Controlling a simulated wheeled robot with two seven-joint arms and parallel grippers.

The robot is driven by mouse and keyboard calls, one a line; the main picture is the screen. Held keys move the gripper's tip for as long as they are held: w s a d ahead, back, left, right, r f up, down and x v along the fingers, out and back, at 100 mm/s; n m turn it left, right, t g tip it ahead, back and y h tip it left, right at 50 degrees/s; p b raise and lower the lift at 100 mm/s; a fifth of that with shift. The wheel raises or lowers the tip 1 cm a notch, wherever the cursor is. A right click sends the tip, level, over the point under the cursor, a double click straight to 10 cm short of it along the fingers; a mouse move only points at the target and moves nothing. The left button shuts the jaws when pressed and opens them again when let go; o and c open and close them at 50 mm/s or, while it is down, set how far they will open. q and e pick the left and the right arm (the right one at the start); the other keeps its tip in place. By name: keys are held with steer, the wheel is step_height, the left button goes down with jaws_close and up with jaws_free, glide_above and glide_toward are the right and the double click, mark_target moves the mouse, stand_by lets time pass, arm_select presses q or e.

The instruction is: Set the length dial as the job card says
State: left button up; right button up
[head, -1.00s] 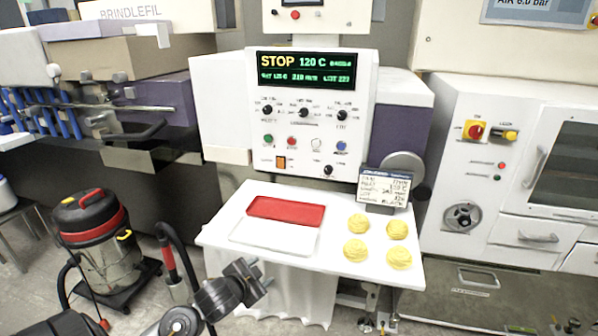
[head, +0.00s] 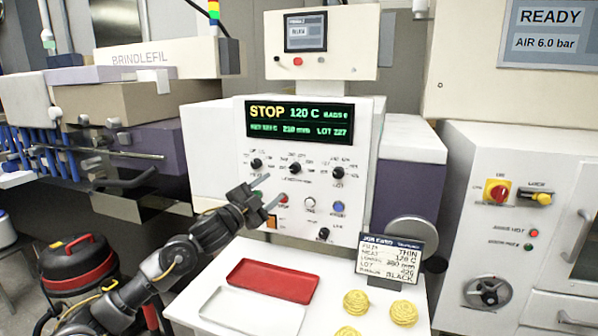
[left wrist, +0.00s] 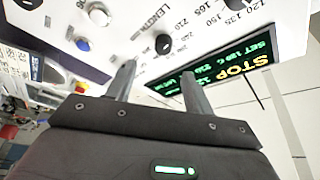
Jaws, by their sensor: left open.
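The length dial (head: 295,168) is the middle black knob in the upper row of the white control panel (head: 365,125). It also shows in the left wrist view (left wrist: 163,44), just beyond the fingertips, with numbers around it. My left gripper (head: 268,190) is open and empty in front of the panel, below and left of the dial, and apart from it. The gripper hides part of the button row. The job card (head: 397,258) stands at the panel's lower right; it has a length line in mm, but its number is too blurred to read surely.
The display (head: 299,121) reads STOP and 120 C. Black knobs (head: 256,164) (head: 337,172) flank the dial. White (head: 310,204) and blue (head: 338,208) buttons sit below. The shelf (head: 398,315) holds a red tray (head: 272,280), a white tray (head: 252,312) and yellow nests (head: 403,313).

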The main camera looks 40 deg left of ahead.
mark_target(293, 170)
arm_select(q)
steer(key=p+x, duration=0.1)
steer(key=x, duration=0.1)
steer(key=p+x, duration=0.1)
steer(key=x, duration=0.1)
steer(key=p+x, duration=0.1)
steer(key=x, duration=0.1)
steer(key=shift+w+a+r, duration=0.3)
steer(key=shift+r, duration=0.2)
steer(key=shift+p+x, duration=0.55)
steer(key=shift+x, duration=0.5)
steer(key=shift+w+d+f, duration=0.1)
steer(key=shift+w, duration=0.5)
steer(key=shift+s, duration=0.1)
arm_select(e)
steer(key=s+r, duration=0.3)
steer(key=r, duration=0.1)
steer(key=shift+s+r, duration=0.15)
steer(key=shift+s, duration=0.2)
arm_select(q)
steer(key=c, duration=1)
arm_select(e)
steer(key=shift+w, duration=0.35)
